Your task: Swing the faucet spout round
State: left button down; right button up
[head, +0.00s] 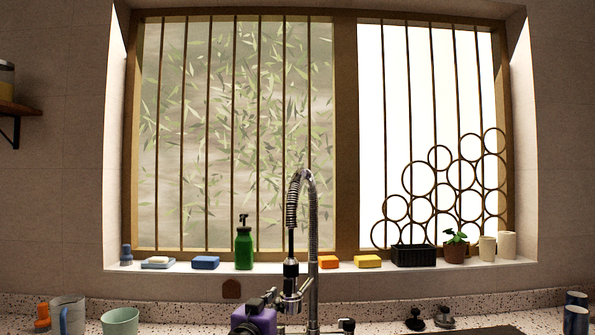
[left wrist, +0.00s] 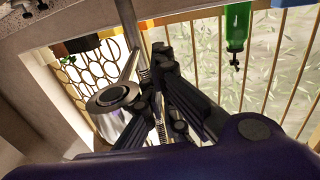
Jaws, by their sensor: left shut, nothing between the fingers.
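The chrome faucet has a tall spring-coiled spout (head: 292,205) that arches over and hangs down to a dark spray head (head: 291,268). The bend is at the top, and the upright pipe stands just to the right of the hanging part. My left gripper (head: 271,296), with a purple body, is low and just left of the spray head. Its black fingers (left wrist: 163,60) are shut and empty in the left wrist view, close beside the faucet's metal pipe (left wrist: 130,28). I cannot tell whether they touch it. My right gripper is not in view.
The window sill holds a green soap bottle (head: 244,247), sponges, a black planter (head: 413,255) and a potted plant (head: 455,250). A mug (head: 68,316) and a pale green cup (head: 120,322) stand on the counter at left. Blue cups (head: 576,318) stand at far right.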

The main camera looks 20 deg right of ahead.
aim_at(291, 311)
pick_arm(q)
jog(key=d, duration=0.1)
jog(key=s+d+p, duration=0.1)
jog(key=s+d+r, duration=0.1)
jog(key=shift+s+d, duration=0.1)
jog(key=shift+d, duration=0.25)
jog(key=shift+s+d+f+p, duration=0.15)
jog(key=shift+d+f+p, duration=0.1)
jog(key=shift+d+p, duration=0.05)
jog(key=shift+f, duration=0.15)
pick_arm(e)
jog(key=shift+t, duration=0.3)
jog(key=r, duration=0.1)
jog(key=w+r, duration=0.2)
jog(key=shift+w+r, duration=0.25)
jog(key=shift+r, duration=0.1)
pick_arm(q)
jog(key=shift+d, duration=0.2)
jog(key=s+d, duration=0.1)
jog(key=d, duration=0.5)
jog(key=shift+s, duration=0.15)
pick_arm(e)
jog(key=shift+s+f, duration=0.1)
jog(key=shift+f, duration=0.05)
